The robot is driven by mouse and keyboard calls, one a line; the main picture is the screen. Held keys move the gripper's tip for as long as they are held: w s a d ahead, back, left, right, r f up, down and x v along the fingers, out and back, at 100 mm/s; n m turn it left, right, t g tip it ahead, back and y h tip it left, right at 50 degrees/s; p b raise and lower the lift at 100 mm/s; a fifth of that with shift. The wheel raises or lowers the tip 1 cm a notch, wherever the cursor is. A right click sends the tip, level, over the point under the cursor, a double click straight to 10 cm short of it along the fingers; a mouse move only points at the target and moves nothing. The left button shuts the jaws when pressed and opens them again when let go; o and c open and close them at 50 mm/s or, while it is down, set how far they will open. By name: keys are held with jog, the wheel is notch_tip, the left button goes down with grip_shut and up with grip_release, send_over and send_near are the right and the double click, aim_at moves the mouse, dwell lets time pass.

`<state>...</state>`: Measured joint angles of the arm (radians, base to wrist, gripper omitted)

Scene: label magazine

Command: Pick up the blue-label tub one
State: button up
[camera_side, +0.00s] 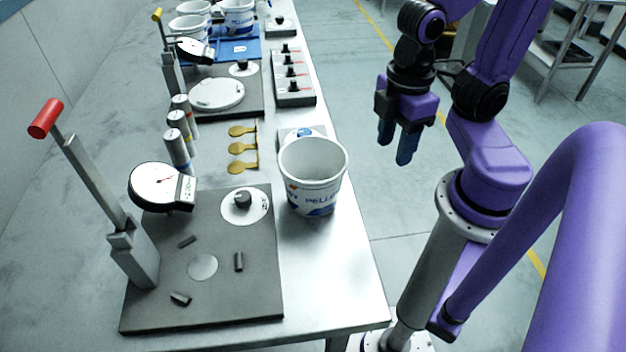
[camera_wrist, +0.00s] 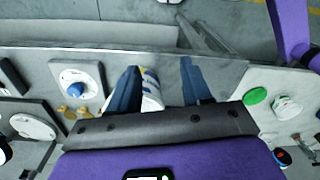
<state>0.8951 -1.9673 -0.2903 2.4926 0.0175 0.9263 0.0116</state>
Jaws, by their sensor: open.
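A white open tub (camera_side: 312,178) with a blue "PELL…" label and a small orange-red mark stands upright on the near right part of the steel table. My gripper (camera_side: 397,152) has blue fingers pointing down and hangs to the right of that tub, beyond the table edge and apart from it. The gripper is open and empty. In the wrist view, my gripper (camera_wrist: 160,68) spans a partly hidden white tub (camera_wrist: 151,101) seen beyond the fingers; which tub it is I cannot tell. Another blue-label tub (camera_side: 238,17) stands at the far end with other white tubs (camera_side: 188,27).
The far tubs stand on a blue mat (camera_side: 258,47). Dial gauges on grey plates (camera_side: 225,290) have upright posts, one with a red-handled lever (camera_side: 46,118).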

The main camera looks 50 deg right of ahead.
jog(key=w+d+r+m+g+y, duration=0.1)
jog(key=w+d+m+y, duration=0.3)
jog(key=w+m, duration=0.45)
jog(key=w+d+m+g+y, duration=0.1)
jog(key=w+d+m+y, duration=0.35)
jog(key=m, duration=0.65)
jog(key=w+d+r+m+g+y, duration=0.1)
jog(key=w+d+m+y, duration=0.1)
jog(key=w+m+y, duration=0.55)
jog(key=shift+s+a+f+m+h, duration=0.4)
jog(key=shift+a+f, duration=0.75)
jog(key=shift+a, duration=1.4)
jog(key=shift+s+a+f+m+h, duration=0.4)
jog(key=shift+a+f, duration=0.8)
jog(key=shift+a, duration=1.3)
jog(key=shift+s+a+f+m+h, duration=0.2)
jog(key=shift+s+a+f+h, duration=0.65)
jog(key=shift+a, duration=1.7)
jog(key=shift+w+f+y, duration=0.25)
jog(key=shift+w+f, duration=0.05)
jog(key=shift+w, duration=0.1)
